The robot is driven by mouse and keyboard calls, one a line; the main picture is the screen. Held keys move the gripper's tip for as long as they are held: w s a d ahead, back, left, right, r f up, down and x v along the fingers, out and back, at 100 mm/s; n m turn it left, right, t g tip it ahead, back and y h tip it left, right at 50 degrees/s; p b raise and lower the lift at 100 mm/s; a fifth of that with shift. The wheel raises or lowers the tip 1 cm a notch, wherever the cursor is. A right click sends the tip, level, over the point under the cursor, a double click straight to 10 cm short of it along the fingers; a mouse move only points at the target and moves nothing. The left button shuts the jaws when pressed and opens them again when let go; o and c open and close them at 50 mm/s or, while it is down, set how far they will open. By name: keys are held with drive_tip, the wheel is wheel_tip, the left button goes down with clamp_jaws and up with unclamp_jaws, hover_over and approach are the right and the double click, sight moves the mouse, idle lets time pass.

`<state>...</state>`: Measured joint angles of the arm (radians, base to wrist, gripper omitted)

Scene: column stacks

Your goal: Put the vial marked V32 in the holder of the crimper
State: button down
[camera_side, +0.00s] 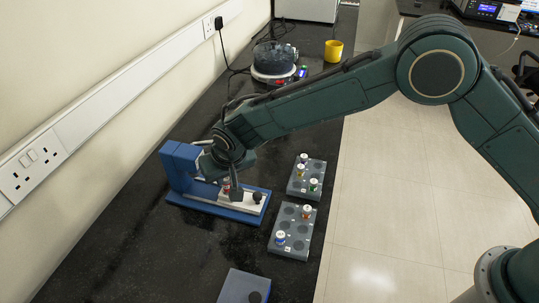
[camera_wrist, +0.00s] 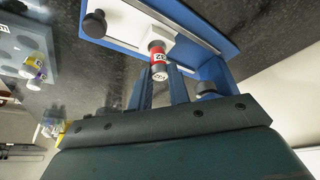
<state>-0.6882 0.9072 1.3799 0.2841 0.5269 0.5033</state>
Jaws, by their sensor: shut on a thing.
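The vial (camera_wrist: 158,62) has a red and white label with "32" readable and a pale cap towards the wrist camera. My gripper (camera_wrist: 160,80) is shut on it; in the side view my gripper (camera_side: 233,192) is low over the crimper. The crimper (camera_side: 180,166) is a blue frame with a white slide (camera_side: 249,203) and a dark knob (camera_side: 257,197). The slide (camera_wrist: 134,25) also shows in the wrist view, with the vial's far end over it. I cannot tell whether the vial is seated in the holder or just above it.
A grey rack (camera_side: 301,187) with several capped vials stands right of the crimper. A grey block (camera_side: 240,285) lies at the front edge.

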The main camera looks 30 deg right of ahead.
drive_tip(key=shift+f, duration=0.9)
idle(0.9)
drive_tip(key=c, duration=0.9)
unclamp_jaws()
drive_tip(key=shift+r, duration=0.1)
drive_tip(key=shift+r, duration=2.9)
